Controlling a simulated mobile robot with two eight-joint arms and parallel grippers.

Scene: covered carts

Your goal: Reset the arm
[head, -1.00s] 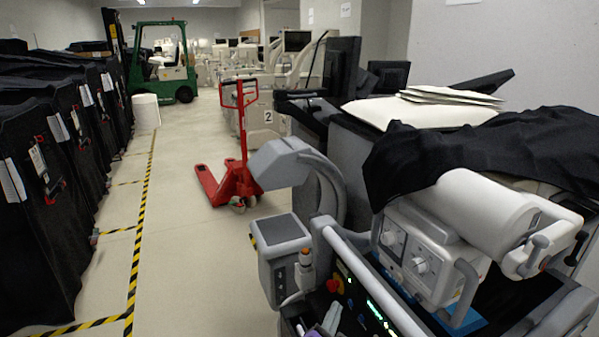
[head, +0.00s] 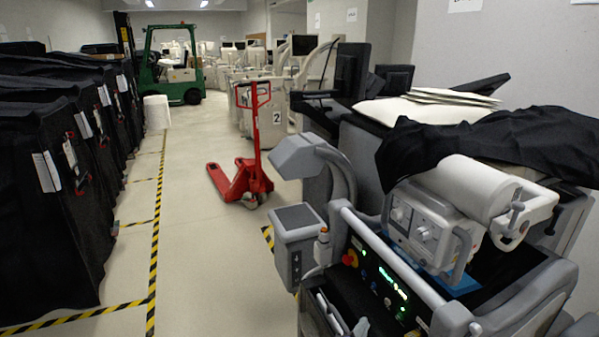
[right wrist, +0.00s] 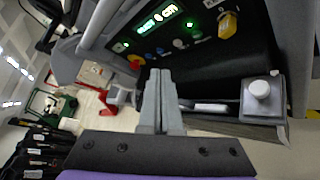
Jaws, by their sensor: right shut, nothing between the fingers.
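My right gripper (head: 326,302) is low in the head view, in front of the cart's control panel (head: 385,285). My left gripper is in neither current view.
A red pallet jack (head: 243,182) stands in the aisle, with a green forklift (head: 175,78) farther back. Black-covered carts (head: 50,190) line the left. The aisle floor is clear between.

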